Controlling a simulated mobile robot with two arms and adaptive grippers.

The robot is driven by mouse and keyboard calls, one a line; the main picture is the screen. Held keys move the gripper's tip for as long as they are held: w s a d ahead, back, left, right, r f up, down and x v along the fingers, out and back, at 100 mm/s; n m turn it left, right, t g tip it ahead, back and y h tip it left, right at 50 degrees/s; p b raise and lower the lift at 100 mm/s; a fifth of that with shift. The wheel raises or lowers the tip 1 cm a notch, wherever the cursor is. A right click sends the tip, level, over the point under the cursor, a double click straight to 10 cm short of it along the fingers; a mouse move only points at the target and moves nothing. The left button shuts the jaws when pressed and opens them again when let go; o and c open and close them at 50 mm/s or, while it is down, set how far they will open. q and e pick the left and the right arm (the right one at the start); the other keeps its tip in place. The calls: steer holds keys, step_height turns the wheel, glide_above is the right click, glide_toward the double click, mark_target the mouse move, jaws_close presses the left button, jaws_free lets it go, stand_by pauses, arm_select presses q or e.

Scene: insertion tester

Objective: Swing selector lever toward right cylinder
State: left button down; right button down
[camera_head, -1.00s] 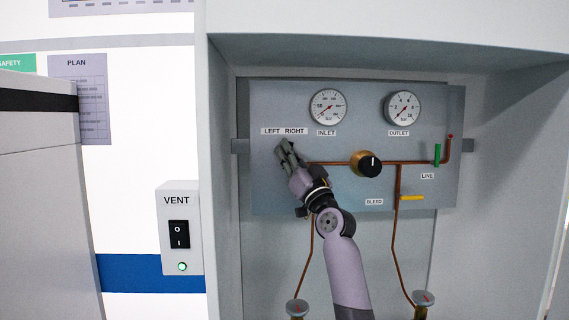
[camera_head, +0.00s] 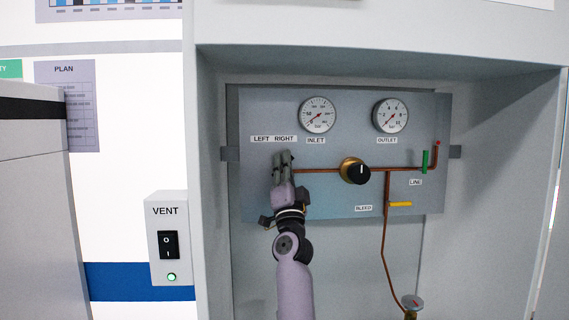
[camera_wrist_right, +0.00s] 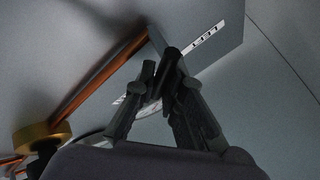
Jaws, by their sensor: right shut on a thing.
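My right gripper (camera_head: 283,158) is at the upper left of the grey panel, just below the RIGHT label (camera_head: 285,139). Its fingers point up and cover the selector lever in the head view. In the right wrist view my right gripper (camera_wrist_right: 165,85) is closed around a dark bar, the selector lever (camera_wrist_right: 173,58). How far the lever is turned is hard to tell. The right cylinder's valve top (camera_head: 413,303) shows at the bottom right. The left cylinder is hidden behind my arm or out of frame. My left gripper is not in view.
The panel (camera_head: 330,205) sits inside a grey cabinet. It carries an inlet gauge (camera_head: 318,115), an outlet gauge (camera_head: 391,116), a black and brass knob (camera_head: 355,171), a green handle (camera_head: 425,161) and a yellow handle (camera_head: 400,204). A VENT switch box (camera_head: 168,240) is outside, left.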

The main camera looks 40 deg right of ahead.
steer(key=shift+f, duration=0.15)
steer(key=c, duration=1.9)
jaws_free()
steer(key=shift+c, duration=0.2)
steer(key=v, duration=1.2)
